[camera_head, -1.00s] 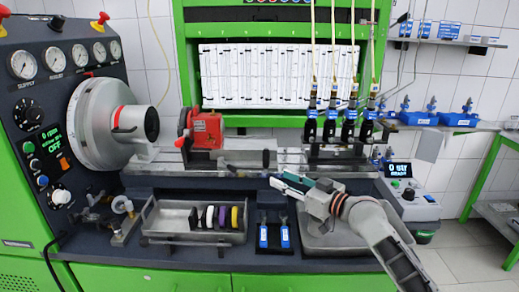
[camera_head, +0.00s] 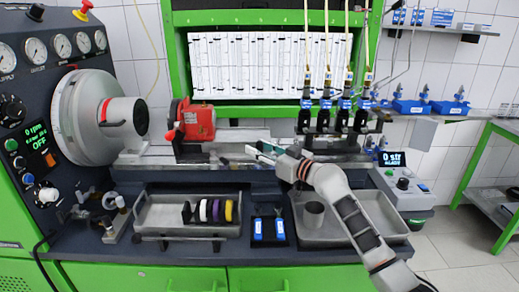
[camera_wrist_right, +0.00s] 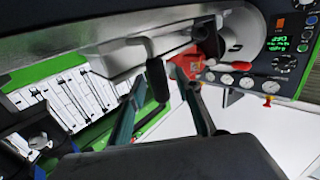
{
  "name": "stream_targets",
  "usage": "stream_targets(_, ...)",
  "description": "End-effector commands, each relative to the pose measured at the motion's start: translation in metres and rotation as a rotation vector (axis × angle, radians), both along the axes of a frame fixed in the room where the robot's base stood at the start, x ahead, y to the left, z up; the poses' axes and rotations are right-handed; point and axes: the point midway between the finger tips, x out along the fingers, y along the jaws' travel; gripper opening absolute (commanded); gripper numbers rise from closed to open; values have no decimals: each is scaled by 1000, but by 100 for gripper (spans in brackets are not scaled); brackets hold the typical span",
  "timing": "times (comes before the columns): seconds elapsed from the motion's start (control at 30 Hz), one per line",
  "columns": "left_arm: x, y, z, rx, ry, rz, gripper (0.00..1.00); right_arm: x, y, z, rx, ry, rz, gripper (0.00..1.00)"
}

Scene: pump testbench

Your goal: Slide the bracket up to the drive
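The red bracket (camera_head: 200,122) stands on the rail (camera_head: 235,134) of the bench, to the right of the grey round drive (camera_head: 88,117), with a gap between them. It also shows in the right wrist view (camera_wrist_right: 187,65), beyond the fingers, with the drive (camera_wrist_right: 243,38) behind it. My right gripper (camera_head: 254,151) is at the front of the rail, right of the bracket and apart from it. In the wrist view its fingers (camera_wrist_right: 162,100) are spread and empty. A black lever handle (camera_wrist_right: 157,78) appears between them; contact cannot be told. My left gripper is not in view.

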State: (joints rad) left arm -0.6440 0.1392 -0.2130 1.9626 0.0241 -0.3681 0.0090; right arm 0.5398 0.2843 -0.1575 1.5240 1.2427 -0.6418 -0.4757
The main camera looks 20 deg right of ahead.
Motion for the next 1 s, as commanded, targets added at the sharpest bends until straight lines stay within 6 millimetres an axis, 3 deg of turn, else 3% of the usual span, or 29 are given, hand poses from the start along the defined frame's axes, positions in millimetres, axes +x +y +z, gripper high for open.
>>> stream_targets(0.17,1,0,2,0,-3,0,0,0,0,0,0,1,0,33)
stream_targets(0.3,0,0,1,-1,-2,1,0,0,0,-1,0,1,0,2)
stream_targets(0.53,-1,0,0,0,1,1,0,1,4,0,0,1,1,0)
stream_targets(0.63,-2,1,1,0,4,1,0,6,21,0,0,2,3,0)
stream_targets(0.9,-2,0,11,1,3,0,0,24,88,2,1,2,6,0)
stream_targets(1.0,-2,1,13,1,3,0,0,28,101,1,0,1,4,0)
